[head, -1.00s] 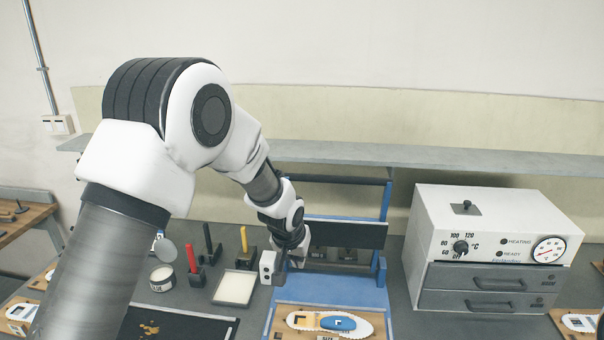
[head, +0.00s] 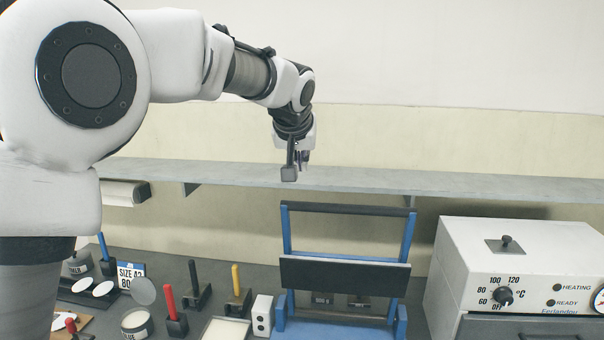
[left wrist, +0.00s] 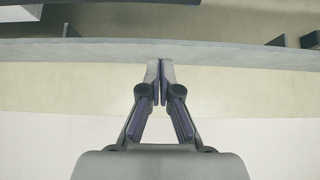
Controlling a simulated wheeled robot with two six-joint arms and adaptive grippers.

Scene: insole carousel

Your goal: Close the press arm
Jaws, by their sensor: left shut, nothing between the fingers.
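The blue press arm (head: 287,235) stands upright in the head view, with a dark bar across its top and a dark plate (head: 345,273) between its sides. The blue press base (head: 335,334) shows at the bottom edge, mostly cut off. My left gripper (head: 297,172) is raised above and a little left of the press arm's top bar, apart from it. In the left wrist view its fingers (left wrist: 160,82) meet at the tips, with nothing between them. My right gripper is in no view.
A grey shelf (head: 240,176) runs along the wall behind the press. A white heater box (head: 470,250) stands to the right. A white block with sockets (head: 262,315), tools with red (head: 170,301) and yellow (head: 236,280) handles, and a tin (head: 137,324) lie to the left.

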